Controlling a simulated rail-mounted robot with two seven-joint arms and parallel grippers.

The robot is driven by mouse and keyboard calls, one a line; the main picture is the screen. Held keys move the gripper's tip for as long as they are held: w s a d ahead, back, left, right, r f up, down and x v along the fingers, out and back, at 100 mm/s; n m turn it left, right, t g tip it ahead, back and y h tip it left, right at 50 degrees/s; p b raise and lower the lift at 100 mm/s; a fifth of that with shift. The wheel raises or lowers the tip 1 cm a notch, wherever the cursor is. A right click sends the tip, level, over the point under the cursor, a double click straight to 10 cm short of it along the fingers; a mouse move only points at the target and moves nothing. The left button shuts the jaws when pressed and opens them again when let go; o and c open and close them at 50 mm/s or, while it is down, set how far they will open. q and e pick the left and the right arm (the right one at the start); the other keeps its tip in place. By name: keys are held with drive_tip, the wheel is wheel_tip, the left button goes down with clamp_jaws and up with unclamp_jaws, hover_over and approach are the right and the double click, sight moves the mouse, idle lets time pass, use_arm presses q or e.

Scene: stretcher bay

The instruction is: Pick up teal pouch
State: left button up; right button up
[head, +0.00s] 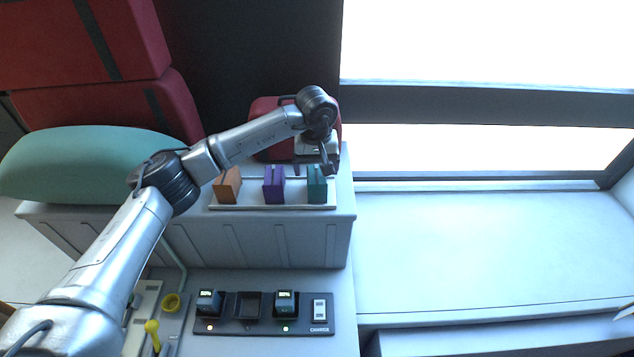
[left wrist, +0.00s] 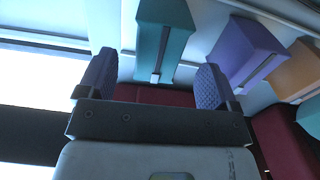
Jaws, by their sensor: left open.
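The teal pouch (head: 317,190) stands upright at the right end of a white tray (head: 240,207) on a white cabinet. A purple pouch (head: 274,190) and an orange pouch (head: 227,190) stand to its left. My left gripper (head: 316,170) is just above and behind the teal pouch in the head view. In the left wrist view the open gripper (left wrist: 153,82) has its two fingers apart, with the teal pouch (left wrist: 165,42) beyond the fingertips, between them in the picture. Nothing is held. The purple pouch (left wrist: 243,52) is beside the right finger in that view. My right gripper is out of view.
Red bags (head: 85,40) and a teal cushion (head: 80,165) are on the left. A red bag (head: 268,117) is behind the gripper. A charger strip (head: 260,328) lies in front, below the cabinet. The white surface (head: 480,260) at right is clear.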

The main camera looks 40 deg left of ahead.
sight(317, 174)
use_arm(q)
drive_tip(key=shift+f, duration=0.35)
drive_tip(key=f+p, duration=0.2)
drive_tip(key=f, duration=0.1)
drive_tip(key=shift+d+f, duration=0.15)
drive_tip(key=shift+d, duration=0.05)
drive_tip(key=shift+f, duration=0.6)
drive_tip(key=c, duration=1)
drive_tip(key=shift+c, duration=0.6)
drive_tip(key=shift+r, duration=0.1)
